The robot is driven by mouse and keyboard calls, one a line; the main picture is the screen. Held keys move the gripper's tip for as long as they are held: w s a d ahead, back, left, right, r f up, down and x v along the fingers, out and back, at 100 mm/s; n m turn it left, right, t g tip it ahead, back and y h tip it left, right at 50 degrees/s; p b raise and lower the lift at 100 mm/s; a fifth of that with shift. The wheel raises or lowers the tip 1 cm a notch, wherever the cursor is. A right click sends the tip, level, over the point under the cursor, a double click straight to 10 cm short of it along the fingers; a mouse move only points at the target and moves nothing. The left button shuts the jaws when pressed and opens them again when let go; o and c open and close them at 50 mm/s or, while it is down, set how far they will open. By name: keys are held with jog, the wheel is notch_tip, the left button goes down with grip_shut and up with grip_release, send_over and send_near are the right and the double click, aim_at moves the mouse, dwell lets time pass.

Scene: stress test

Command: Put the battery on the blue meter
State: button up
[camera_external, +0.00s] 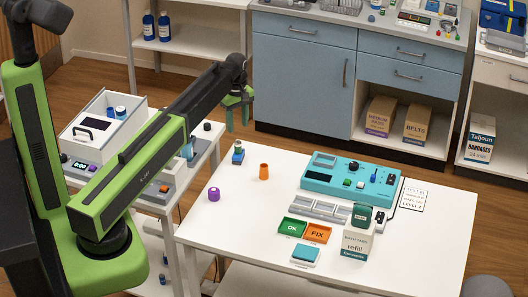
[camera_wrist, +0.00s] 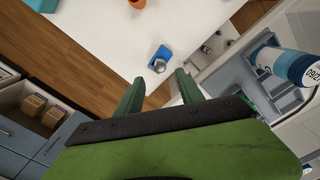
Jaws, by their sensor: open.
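My gripper (camera_external: 238,112) hangs open and empty above the far left of the white table. In the wrist view its two green fingers (camera_wrist: 159,80) are apart, with nothing between them. A small blue block-like object (camera_external: 238,154) with a darker top stands on the table below it. In the wrist view it shows just beyond the fingertips (camera_wrist: 160,57). A wide teal-blue device (camera_external: 345,184) with a dark display and knobs, perhaps the meter, lies at the table's back right. I cannot tell for sure which object is the battery.
An orange cup (camera_external: 264,171) and a purple object (camera_external: 214,194) stand near the blue block. The table's front left is clear.

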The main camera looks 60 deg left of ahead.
notch_tip(320, 180, up, 3)
jog(key=shift+f+p, duration=0.2)
jog(key=shift+p, duration=0.35)
jog(key=d+m, duration=1)
jog(key=d, duration=1.8)
jog(key=s+d+m, duration=0.3)
jog(key=d+m, duration=0.2)
jog(key=d, duration=0.5)
jog(key=s+d+m, duration=0.4)
jog(key=d+m, duration=0.1)
jog(key=d, duration=0.6)
jog(key=shift+s+d, duration=0.2)
jog(key=shift+d, duration=0.1)
jog(key=shift+f+b, duration=0.65)
